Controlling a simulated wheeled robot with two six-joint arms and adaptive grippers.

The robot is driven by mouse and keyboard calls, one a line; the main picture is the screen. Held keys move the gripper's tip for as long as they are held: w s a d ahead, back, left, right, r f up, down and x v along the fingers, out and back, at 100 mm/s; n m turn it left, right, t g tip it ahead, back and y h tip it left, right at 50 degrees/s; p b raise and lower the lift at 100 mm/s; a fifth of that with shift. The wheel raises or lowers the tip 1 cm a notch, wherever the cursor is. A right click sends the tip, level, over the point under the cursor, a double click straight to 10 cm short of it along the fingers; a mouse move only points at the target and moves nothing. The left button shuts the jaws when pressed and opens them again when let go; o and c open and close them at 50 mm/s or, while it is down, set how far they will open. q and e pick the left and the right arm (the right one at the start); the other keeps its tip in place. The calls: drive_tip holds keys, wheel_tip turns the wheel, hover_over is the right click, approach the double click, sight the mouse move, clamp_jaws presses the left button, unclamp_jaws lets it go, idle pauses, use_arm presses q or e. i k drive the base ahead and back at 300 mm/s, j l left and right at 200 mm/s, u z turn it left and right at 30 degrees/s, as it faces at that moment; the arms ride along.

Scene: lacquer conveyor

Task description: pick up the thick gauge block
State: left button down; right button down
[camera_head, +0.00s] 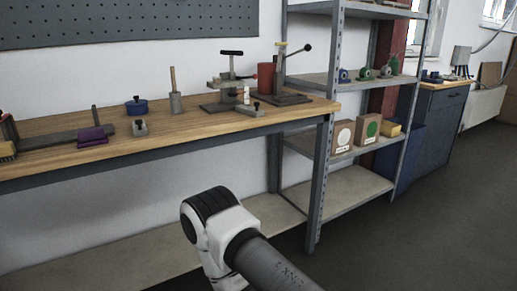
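I cannot pick out the thick gauge block for certain. On the wooden workbench, a small grey metal piece with a knob (140,128) stands near the front edge. A low grey metal piece (250,110) lies further right, in front of the clamp stands. A grey block with an upright wooden handle (175,103) stands between them. Neither of my grippers shows in the head view. Only a link of one of my arms is visible, at the bottom middle, in front of and below the bench.
The workbench (300,110) also bears a purple cloth (91,137), a blue lidded pot (136,106), a long grey bar (50,140) and two clamp stands. A metal shelf rack (322,170) with boxes adjoins its right end. The floor (400,240) at right is clear.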

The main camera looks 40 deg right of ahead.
sight(256, 112)
drive_tip(key=i+l+z, duration=0.55)
drive_tip(key=i, duration=0.25)
